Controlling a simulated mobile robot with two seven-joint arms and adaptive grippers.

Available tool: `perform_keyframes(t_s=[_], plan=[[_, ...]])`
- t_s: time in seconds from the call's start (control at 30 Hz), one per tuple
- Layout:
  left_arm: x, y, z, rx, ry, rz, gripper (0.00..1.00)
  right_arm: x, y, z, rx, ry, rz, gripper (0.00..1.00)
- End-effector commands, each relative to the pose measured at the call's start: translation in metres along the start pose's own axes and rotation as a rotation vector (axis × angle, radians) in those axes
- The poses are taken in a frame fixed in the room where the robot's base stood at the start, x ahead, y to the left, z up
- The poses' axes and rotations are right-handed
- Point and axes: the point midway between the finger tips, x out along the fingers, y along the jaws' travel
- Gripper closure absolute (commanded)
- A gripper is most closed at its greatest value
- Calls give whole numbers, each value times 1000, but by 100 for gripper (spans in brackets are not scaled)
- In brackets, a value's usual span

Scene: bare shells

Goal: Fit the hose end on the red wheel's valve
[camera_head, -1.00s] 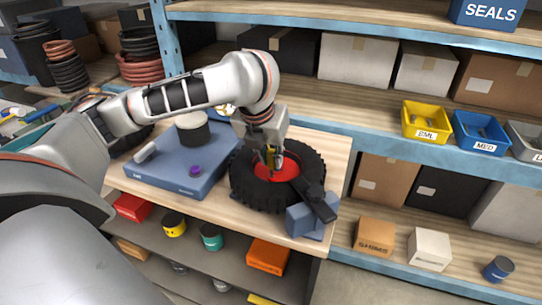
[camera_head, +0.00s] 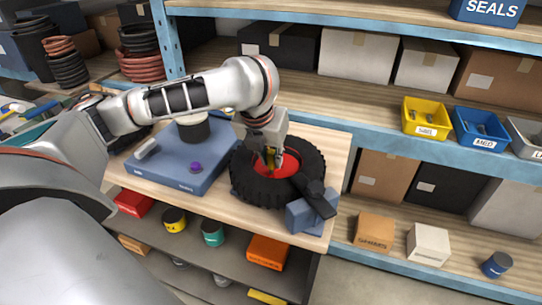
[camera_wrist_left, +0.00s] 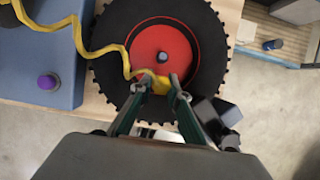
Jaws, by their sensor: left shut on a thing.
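The red wheel (camera_head: 291,163) with its black tyre (camera_head: 263,190) lies flat on the wooden bench top. In the left wrist view, the red hub (camera_wrist_left: 165,45) has a small grey centre piece. My left gripper (camera_head: 268,166) reaches down over the hub. In the left wrist view, my left gripper (camera_wrist_left: 161,82) is shut on the yellow hose end (camera_wrist_left: 158,83), over the hub's near edge. The yellow hose (camera_wrist_left: 96,52) trails away to the upper left. I cannot make out the valve or whether the hose end touches it. My right gripper is not in view.
A blue machine with a purple knob (camera_head: 196,167) stands left of the wheel. A blue-grey block with a dark arm (camera_head: 303,216) stands at the tyre's right front. Shelves with boxes and bins (camera_head: 425,118) stand behind and right.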

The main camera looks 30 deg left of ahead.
Motion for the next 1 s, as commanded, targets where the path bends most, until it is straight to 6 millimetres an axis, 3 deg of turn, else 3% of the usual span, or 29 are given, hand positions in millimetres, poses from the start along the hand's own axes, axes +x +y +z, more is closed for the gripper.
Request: perform_keyframes(t_s=[1.0], plan=[[7, 0, -2, -1, -1, 0, 100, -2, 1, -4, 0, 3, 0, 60]])
